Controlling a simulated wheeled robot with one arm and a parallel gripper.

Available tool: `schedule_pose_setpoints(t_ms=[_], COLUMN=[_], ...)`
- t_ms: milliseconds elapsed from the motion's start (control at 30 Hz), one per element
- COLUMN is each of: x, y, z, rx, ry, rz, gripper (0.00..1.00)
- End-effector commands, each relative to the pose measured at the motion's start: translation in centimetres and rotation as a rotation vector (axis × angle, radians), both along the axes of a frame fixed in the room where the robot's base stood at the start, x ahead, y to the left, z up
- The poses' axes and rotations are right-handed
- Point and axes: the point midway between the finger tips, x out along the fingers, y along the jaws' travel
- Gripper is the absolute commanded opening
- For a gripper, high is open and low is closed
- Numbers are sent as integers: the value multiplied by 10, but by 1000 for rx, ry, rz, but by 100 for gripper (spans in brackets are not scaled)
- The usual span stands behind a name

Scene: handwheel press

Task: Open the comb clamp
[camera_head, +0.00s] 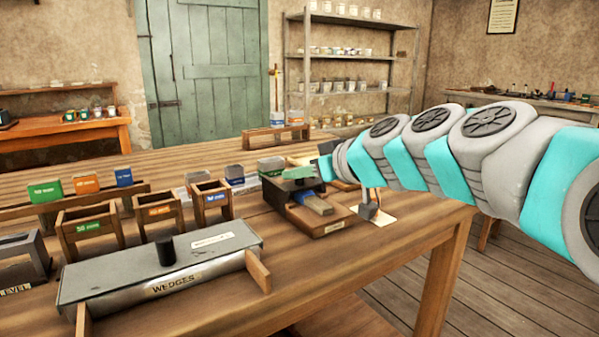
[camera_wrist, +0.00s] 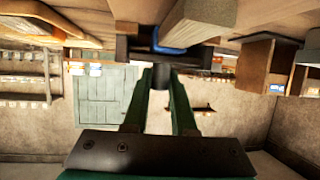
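A small dark fixture with a wood base and a front label (camera_head: 335,226) stands near the table's right end in the head view. It carries a blue-and-wood bar (camera_head: 317,204). I take it for the comb clamp; its label is too small to read. My gripper (camera_head: 298,173) reaches in from the right above it, its green fingers hiding part of its top. In the wrist view, which is upside down, the two fingers (camera_wrist: 160,88) lie on either side of a dark upright knob (camera_wrist: 161,74). The knob fills the gap between their tips; whether they press on it is unclear.
A grey-lidded WEDGES box (camera_head: 165,265) with a black knob stands front left. Several labelled wooden holders (camera_head: 90,225) line up behind it. A metal tool (camera_head: 369,207) lies right of the fixture. The table's right edge is close by.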

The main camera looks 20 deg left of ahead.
Motion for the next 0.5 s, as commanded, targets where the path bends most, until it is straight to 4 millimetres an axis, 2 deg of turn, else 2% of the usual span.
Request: schedule_pose_setpoints(t_ms=[33, 167, 500], x=[0, 0, 0], y=[0, 0, 0], z=[0, 0, 0], rx=[0, 0, 0], ry=[0, 0, 0], rz=[0, 0, 0], gripper=[15, 1, 0])
